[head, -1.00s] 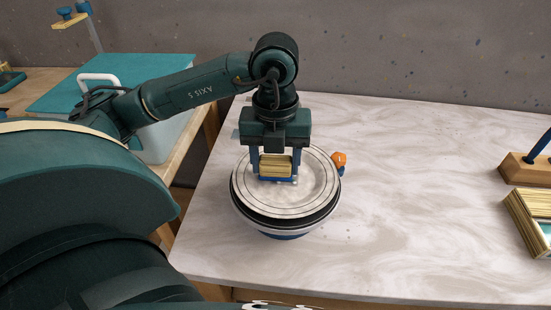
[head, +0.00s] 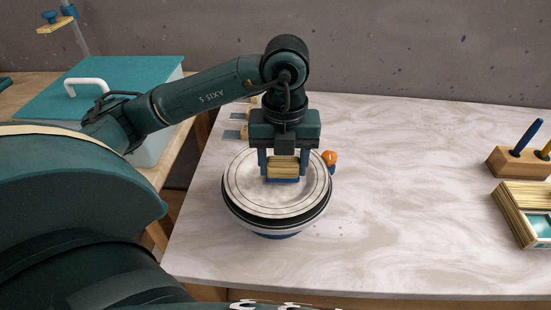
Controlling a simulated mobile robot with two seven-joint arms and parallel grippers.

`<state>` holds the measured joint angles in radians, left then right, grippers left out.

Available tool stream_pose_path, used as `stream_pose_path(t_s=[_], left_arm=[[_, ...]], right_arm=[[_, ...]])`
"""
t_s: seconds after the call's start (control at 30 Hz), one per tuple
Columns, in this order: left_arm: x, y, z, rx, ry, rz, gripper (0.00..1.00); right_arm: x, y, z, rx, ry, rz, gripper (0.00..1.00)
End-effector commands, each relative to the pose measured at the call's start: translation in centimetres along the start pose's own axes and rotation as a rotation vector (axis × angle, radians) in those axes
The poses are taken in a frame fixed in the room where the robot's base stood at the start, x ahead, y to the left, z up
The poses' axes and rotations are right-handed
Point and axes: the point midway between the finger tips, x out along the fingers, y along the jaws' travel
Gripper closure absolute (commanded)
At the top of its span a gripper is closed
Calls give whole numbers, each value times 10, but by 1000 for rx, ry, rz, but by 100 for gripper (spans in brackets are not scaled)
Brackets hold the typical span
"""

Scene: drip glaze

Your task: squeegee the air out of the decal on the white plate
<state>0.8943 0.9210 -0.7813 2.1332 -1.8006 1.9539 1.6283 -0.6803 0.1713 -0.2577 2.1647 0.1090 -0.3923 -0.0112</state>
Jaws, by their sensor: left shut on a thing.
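The white plate (head: 250,199) sits on a round dark-rimmed turntable (head: 279,236) with a blue base. My left gripper (head: 284,165) points down over the back half of the plate. It is shut on the squeegee, a wooden block with a blue lower edge (head: 284,168). The blue edge is at or just above the plate's surface; I cannot tell if it touches. The decal cannot be made out; the gripper and squeegee cover part of the plate's middle. My right gripper is not in view.
An orange knob (head: 330,157) sticks out at the turntable's right. A wooden holder (head: 517,163) with upright tools and a wooden frame (head: 519,215) stand at the right. A teal-lidded bin (head: 110,85) stands at the left. The marble table (head: 410,190) is clear between.

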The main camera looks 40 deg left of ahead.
Motion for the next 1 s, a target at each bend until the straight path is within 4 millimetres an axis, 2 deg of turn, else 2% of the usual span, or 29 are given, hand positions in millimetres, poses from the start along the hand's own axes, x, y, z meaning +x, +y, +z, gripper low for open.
stream_pose_path(t_s=[0.17,0.47,1.0], left_arm=[[-1,-8,0,0,1,-1,64],[-4,-8,0,-1,-1,0,64],[-65,-8,0,-1,-2,-2,64]], right_arm=[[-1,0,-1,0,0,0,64],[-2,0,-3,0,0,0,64],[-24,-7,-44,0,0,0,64]])
